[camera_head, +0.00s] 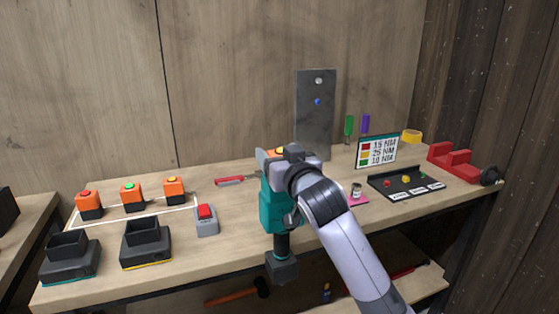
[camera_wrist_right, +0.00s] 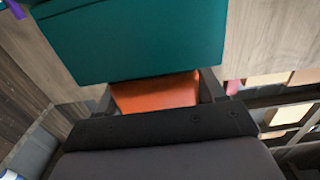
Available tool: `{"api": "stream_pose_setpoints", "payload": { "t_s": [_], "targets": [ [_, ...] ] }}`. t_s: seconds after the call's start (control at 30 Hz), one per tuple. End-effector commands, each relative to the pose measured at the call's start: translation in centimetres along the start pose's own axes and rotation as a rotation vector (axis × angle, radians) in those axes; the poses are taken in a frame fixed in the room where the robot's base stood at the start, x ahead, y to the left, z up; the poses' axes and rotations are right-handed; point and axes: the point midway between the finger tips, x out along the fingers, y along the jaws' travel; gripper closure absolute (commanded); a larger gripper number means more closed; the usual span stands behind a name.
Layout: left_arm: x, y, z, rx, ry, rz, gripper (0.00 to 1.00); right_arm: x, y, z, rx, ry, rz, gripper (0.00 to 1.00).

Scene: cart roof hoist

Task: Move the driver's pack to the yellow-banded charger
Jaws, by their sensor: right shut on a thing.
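The teal driver (camera_head: 273,212) is upright at the table's front, its dark lower end (camera_head: 283,267) pointing down. Its orange pack (camera_head: 279,151), with a yellow top, is at the driver's upper end, mostly hidden by my right wrist. My right gripper (camera_wrist_right: 156,95) is shut on the orange pack (camera_wrist_right: 155,92), which lies against the teal body in the wrist view. I cannot tell whether the pack is still joined to the driver. The yellow-banded charger (camera_head: 147,245) is a black open-topped block at the table's left front, looking empty. My left gripper is not in view.
A teal-banded charger (camera_head: 70,259) stands left of the yellow-banded one. Several orange packs (camera_head: 131,195) stand in a row behind. A grey box with a red top (camera_head: 206,220) is between the chargers and the driver. A torque sign (camera_head: 377,150) and a black tray (camera_head: 408,183) are right.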

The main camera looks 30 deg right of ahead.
Motion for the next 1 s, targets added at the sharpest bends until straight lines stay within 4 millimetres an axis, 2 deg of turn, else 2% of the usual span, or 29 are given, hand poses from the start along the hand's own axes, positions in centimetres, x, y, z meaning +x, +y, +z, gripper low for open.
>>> {"api": "stream_pose_setpoints", "payload": {
  "t_s": [0.27, 0.7, 1.0],
  "targets": [
    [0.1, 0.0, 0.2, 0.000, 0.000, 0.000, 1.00, -0.1, 0.0, -4.1, 0.001, 0.012, -0.001, 0.74],
    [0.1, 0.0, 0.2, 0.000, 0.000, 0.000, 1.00, -0.1, 0.0, -14.2, 0.001, 0.010, 0.000, 0.74],
    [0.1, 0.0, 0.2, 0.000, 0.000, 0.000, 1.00, -0.1, 0.0, -18.4, 0.000, 0.006, -0.001, 0.74]
  ]
}}
